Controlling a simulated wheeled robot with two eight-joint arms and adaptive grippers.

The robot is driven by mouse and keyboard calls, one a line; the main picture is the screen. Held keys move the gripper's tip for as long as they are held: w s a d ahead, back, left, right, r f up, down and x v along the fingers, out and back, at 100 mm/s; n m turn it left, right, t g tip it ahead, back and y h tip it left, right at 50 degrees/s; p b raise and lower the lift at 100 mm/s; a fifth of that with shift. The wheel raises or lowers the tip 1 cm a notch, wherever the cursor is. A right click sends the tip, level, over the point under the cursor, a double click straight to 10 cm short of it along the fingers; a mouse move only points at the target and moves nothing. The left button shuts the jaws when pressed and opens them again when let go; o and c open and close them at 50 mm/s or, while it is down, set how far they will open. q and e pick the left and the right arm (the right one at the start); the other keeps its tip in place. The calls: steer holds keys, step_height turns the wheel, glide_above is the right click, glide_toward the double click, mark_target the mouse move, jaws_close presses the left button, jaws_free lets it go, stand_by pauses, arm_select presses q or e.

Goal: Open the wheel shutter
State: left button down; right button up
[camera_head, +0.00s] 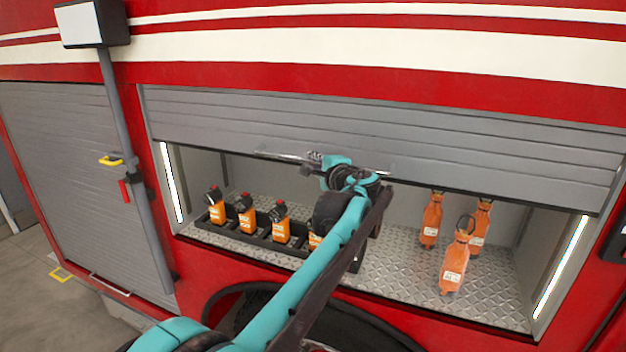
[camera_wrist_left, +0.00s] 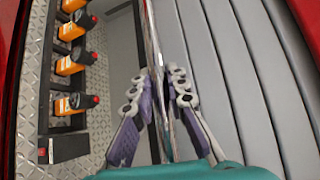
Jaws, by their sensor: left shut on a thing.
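The grey slatted wheel shutter (camera_head: 430,135) is partly raised over an open compartment in the red truck side. Its bottom edge carries a metal handle bar (camera_head: 283,157). My left gripper (camera_head: 314,163) is at the middle of this bar, its arm reaching up from below. In the left wrist view the shutter slats (camera_wrist_left: 235,80) fill the right side. There the fingers of my left gripper (camera_wrist_left: 162,110) lie on both sides of the bar (camera_wrist_left: 153,55), shut on it. My right gripper is not seen in either view.
Several orange bottles stand in a black rack (camera_head: 262,240) on the compartment floor. More orange items (camera_head: 455,264) are at the right. A second, closed shutter (camera_head: 55,150) and a grey pole (camera_head: 135,170) are at the left. A tyre (camera_head: 350,330) is below.

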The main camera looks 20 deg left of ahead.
arm_select(q)
steer(key=p, duration=0.5)
glide_toward(314, 121)
steer(key=a, duration=0.2)
steer(key=w+a, duration=0.1)
steer(key=a, duration=0.2)
steer(key=shift+w+r, duration=0.2)
steer(key=shift+w, duration=0.05)
steer(key=c, duration=1.5)
jaws_free()
steer(key=v, duration=1.2)
steer(key=shift+a, duration=0.1)
